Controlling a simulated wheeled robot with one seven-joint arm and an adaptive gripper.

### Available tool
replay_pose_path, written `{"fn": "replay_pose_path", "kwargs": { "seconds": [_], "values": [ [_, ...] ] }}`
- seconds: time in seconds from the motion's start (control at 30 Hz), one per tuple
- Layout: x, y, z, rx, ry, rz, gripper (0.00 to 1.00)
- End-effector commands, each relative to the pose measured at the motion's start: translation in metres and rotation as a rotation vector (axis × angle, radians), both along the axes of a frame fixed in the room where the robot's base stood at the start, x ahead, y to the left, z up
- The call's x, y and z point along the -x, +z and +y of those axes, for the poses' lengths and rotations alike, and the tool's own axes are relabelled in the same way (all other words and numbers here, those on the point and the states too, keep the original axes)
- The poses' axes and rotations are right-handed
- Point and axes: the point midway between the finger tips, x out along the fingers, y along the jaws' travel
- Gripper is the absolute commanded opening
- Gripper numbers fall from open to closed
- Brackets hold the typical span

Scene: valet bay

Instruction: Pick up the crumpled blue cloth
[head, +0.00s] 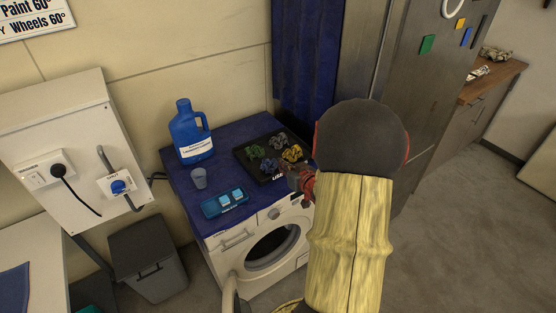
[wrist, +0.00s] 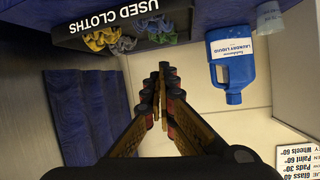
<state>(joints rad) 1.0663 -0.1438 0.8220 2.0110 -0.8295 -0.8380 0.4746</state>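The crumpled blue cloth (head: 269,166) lies at the front left of a black tray (head: 240,154) on the washing machine's cover. Crumpled green (head: 254,151), dark grey (head: 278,141) and yellow (head: 292,153) cloths share the tray. My gripper (head: 297,178) is by the tray's front right side, partly hidden by my arm. In the wrist view my gripper (wrist: 163,80) has its fingertips together with nothing between them.
A blue laundry liquid jug (head: 192,134), a cup (head: 199,178) and a blue tray with two small blocks (head: 225,203) stand left on the cover. A blue curtain (head: 303,55) hangs behind. A grey metal cabinet (head: 420,80) is at the right.

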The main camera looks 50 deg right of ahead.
Motion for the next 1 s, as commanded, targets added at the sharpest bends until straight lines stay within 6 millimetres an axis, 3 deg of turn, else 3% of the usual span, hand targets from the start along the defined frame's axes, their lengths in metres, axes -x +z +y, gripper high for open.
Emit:
{"fn": "replay_pose_path", "kwargs": {
  "seconds": [0.2, 0.53, 1.0],
  "values": [
    [0.0120, 0.0067, 0.0057, 0.001, 0.000, 0.000, 0.00],
    [0.0130, 0.0070, 0.0061, 0.002, 0.000, -0.001, 0.00],
    [0.0129, 0.0071, 0.0059, 0.002, 0.000, -0.001, 0.27]
  ]
}}
